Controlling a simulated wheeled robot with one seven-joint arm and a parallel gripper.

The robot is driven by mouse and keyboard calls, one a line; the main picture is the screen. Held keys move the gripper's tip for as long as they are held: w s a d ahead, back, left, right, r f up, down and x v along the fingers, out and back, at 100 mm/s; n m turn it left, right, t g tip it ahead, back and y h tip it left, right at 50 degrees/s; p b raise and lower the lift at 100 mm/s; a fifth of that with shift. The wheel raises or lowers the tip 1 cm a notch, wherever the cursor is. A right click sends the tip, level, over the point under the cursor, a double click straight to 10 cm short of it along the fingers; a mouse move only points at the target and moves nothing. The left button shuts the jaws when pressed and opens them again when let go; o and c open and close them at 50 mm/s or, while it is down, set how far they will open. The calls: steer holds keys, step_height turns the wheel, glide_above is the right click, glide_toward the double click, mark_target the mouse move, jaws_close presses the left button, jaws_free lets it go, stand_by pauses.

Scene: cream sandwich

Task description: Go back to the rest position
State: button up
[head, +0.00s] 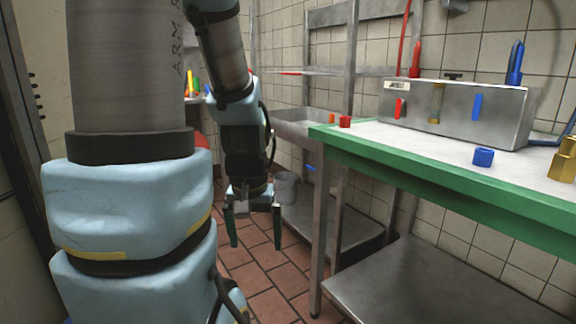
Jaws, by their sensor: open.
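My gripper (255,228) hangs pointing down at the end of my arm, left of the green-edged table. Its two dark green fingers are apart, with nothing visible between them. Tiled floor shows between and behind the fingers. My arm's large pale blue and grey links fill the left of the head view and hide part of the room behind.
The green-edged table (460,203) stands at right, with a lower metal shelf (430,285). A grey bucket (286,187) and a sink (300,122) are behind.

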step_height(320, 180, up, 21)
steer(key=p, duration=2)
steer(key=shift+r+p, duration=0.2)
steer(key=shift+p, duration=0.2)
